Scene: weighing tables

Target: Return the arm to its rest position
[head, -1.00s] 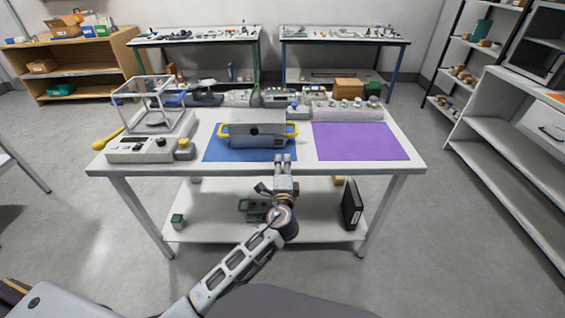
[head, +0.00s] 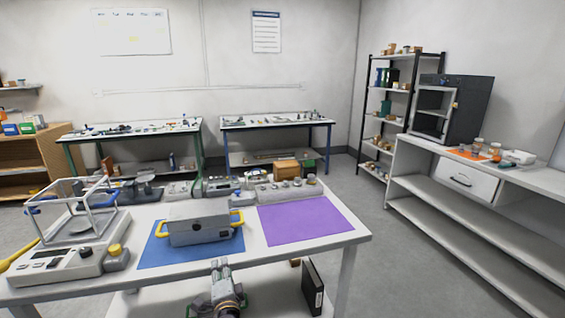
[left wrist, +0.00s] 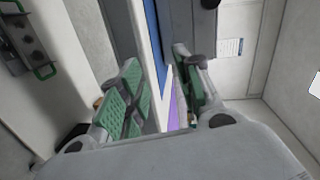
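My left gripper (head: 221,264) comes up from the bottom of the head view, at the table's front edge in front of a grey box with yellow handles. In the left wrist view its two green-padded fingers (left wrist: 158,68) stand apart with nothing held between them. The grey box (head: 198,222) sits on a blue mat (head: 150,255), apart from the gripper. My left forearm is mostly out of the head view. My right gripper is in neither view.
The white table (head: 300,255) also bears a purple mat (head: 305,220) and a balance (head: 75,262) with a clear enclosure at left. A black binder (head: 313,288) stands on its lower shelf. A white shelf unit (head: 480,205) stands at right, with open floor between.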

